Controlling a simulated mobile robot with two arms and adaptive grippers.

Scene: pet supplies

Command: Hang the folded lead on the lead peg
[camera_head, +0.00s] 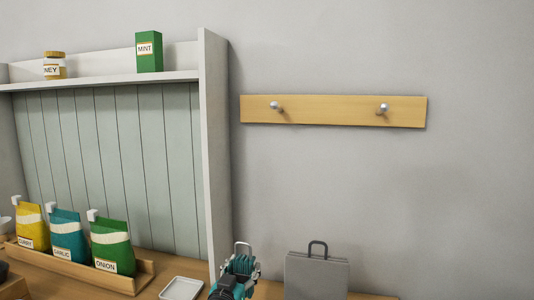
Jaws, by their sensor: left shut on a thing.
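A wooden rail (330,111) is fixed to the grey wall and carries two metal pegs, a left peg (276,105) and a right peg (382,108). Both pegs are bare, and no marking shows which is the lead peg. The folded lead (242,265) is a teal bundle with a metal loop at its top, low in the picture. My left gripper (231,284) is shut on the folded lead, well below the rail and to the left of the left peg. The gripper's lower part is cut off by the picture edge. My right gripper is not in view.
A shelf unit with a tall white side panel (215,150) stands left of the rail. A white dish (181,289) and a grey case (316,276) flank the lead. The wall below the rail is clear.

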